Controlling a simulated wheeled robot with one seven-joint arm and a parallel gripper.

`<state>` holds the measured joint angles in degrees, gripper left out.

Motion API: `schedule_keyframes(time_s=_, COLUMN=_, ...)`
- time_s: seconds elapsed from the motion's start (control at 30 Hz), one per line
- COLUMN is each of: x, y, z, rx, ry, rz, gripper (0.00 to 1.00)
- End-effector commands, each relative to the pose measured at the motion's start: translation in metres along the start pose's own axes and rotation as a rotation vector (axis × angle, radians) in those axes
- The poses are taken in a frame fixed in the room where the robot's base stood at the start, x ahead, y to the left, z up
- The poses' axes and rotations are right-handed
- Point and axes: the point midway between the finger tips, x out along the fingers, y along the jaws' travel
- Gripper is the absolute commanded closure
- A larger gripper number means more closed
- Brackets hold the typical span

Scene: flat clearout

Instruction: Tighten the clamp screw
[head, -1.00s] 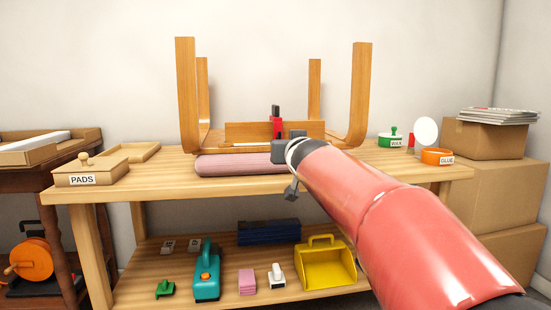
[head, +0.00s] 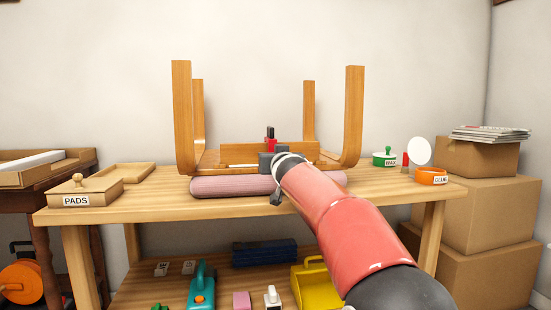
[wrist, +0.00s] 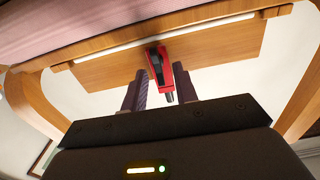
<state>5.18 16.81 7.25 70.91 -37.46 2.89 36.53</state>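An upside-down wooden stool (head: 184,115) rests legs-up on a rolled pink pad (head: 215,187) on the workbench. A red clamp (head: 270,146) with a black top sits on the stool's wooden rail (head: 240,153); its lower part is hidden behind my gripper (head: 268,162). In the wrist view the red clamp (wrist: 152,60) lies between the fingertips of my gripper (wrist: 160,78), with its grey screw end (wrist: 168,97) pointing toward the palm. The fingers are apart, one on each side of the clamp. I cannot tell whether either touches it.
A PADS box (head: 80,195) stands at the bench's left end. A green WAX tin (head: 384,158), an orange GLUE tin (head: 431,177) and a white disc (head: 419,151) are on the right. Cardboard boxes (head: 480,205) are stacked beside the bench. The lower shelf holds several items.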

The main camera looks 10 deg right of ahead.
Motion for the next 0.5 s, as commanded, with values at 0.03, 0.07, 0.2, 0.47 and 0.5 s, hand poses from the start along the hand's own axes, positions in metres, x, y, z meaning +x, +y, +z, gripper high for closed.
schedule_keyframes(time_s=0.03, x=-0.0001, y=0.0000, z=0.0002, rx=0.000, ry=0.000, rz=0.000, gripper=0.71)
schedule_keyframes(time_s=0.07, x=-0.0001, y=0.0000, z=0.0002, rx=0.000, ry=0.000, rz=0.000, gripper=0.74)
schedule_keyframes(time_s=0.2, x=-0.0002, y=0.0000, z=0.0003, rx=0.000, ry=-0.001, rz=0.000, gripper=0.92)
schedule_keyframes(time_s=0.47, x=-0.0003, y=-0.0001, z=0.0003, rx=-0.002, ry=-0.001, rz=0.000, gripper=1.00)
schedule_keyframes(time_s=0.5, x=-0.0003, y=-0.0002, z=0.0003, rx=-0.005, ry=-0.001, rz=0.000, gripper=1.00)
